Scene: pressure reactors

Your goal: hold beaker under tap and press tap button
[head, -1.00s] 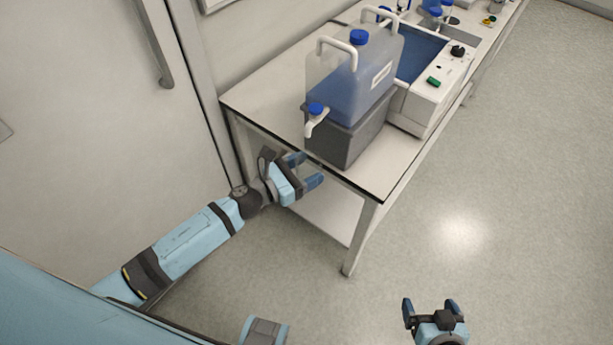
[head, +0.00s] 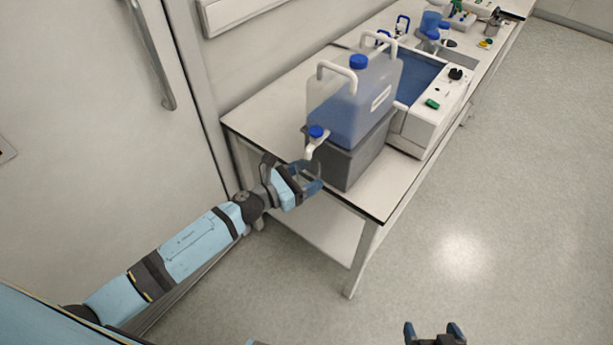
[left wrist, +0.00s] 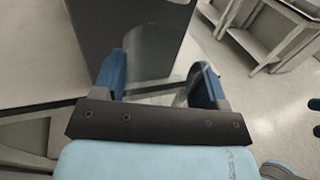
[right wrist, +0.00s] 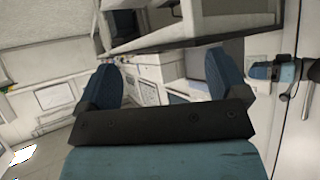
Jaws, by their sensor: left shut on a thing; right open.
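A clear jug with bluish liquid (head: 345,112) stands on a grey block at the front end of the bench. Its white tap (head: 312,146) with a blue button on top (head: 316,131) points toward my left arm. My left gripper (head: 307,177) is shut on a transparent beaker (head: 314,169), just below the tap spout and in front of the block. The beaker (left wrist: 150,50) shows faintly between the fingers in the left wrist view; whether it holds liquid I cannot tell. My right gripper (head: 433,332) is open and empty, low in the head view, away from the bench.
The grey block (head: 357,162) stands near the bench edge (head: 385,200). A white water bath with a blue basin (head: 436,118) stands behind the jug. Blue-capped lab items (head: 433,22) stand farther back. A door with a handle is at the left. The floor at right is clear.

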